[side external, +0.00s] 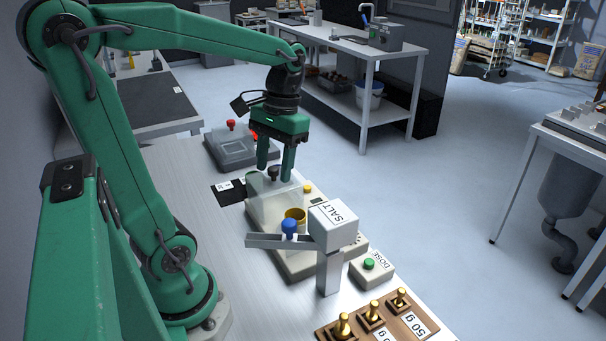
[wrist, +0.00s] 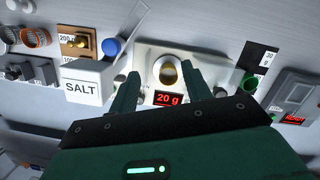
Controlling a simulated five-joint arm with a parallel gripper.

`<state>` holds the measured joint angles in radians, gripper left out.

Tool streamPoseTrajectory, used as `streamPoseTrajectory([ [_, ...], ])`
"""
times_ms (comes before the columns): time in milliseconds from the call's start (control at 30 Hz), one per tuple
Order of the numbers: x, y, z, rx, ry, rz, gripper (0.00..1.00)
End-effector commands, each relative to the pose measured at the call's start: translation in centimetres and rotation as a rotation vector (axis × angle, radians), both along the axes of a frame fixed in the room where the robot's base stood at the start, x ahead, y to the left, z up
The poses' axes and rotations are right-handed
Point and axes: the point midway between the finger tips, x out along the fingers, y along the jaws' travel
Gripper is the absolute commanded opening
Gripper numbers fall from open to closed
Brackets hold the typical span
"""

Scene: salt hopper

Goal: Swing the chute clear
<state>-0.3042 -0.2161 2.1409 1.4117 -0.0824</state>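The salt hopper (side external: 333,222), a white box marked SALT on a post, stands beside the scale (side external: 322,244). Its chute (side external: 262,241) is a pale bar with a blue knob (side external: 289,228), pointing left in the side view. In the wrist view the chute (wrist: 132,24) and blue knob (wrist: 111,46) lie left of the brass cup (wrist: 167,73), which appears uncovered. My gripper (side external: 275,172) is open above the scale, away from the chute, with a black knob (side external: 273,174) seen between its fingers. In the wrist view my gripper (wrist: 160,76) frames the cup; contact cannot be told.
The display (wrist: 169,98) reads 20 g. A DOSE box with a green button (side external: 370,264) and brass weights (side external: 374,312) stand near the hopper.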

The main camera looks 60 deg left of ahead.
Motion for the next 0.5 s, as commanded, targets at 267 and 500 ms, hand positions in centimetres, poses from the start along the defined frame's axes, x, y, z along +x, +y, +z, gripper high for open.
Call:
streamPoseTrajectory([
  [267, -0.3, -4.6, 0.8, -0.018, -0.103, -0.452, 0.48],
  [500, -1.0, -7.9, 1.3, -0.029, -0.179, -0.812, 0.48],
])
